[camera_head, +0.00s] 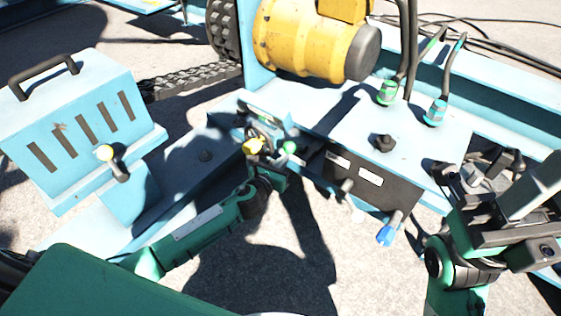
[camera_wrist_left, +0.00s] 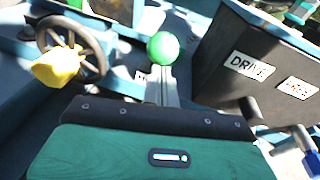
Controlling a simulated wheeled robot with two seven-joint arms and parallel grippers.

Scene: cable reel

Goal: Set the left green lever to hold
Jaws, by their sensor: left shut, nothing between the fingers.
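A green ball knob (camera_head: 289,147) shows at the middle of the head view, just right of a small handwheel with a yellow knob (camera_head: 253,146). In the left wrist view, the green ball (camera_wrist_left: 163,48) is just beyond the grey fingers of my left gripper (camera_wrist_left: 165,88). The fingers are together with nothing between them; I cannot tell whether they touch the knob. The lever's shaft is hidden, and a small label beside it is mostly covered. I cannot read a hold mark. My right gripper (camera_head: 485,172) is at the right, away from the knob; its finger opening is unclear.
A dark panel (camera_head: 370,181) with labels, one reading DRIVE, stands right of the knob, with a blue-tipped lever (camera_head: 388,232) below. A blue slotted box (camera_head: 85,130) stands at left. A yellow motor (camera_head: 300,38) and cables are behind.

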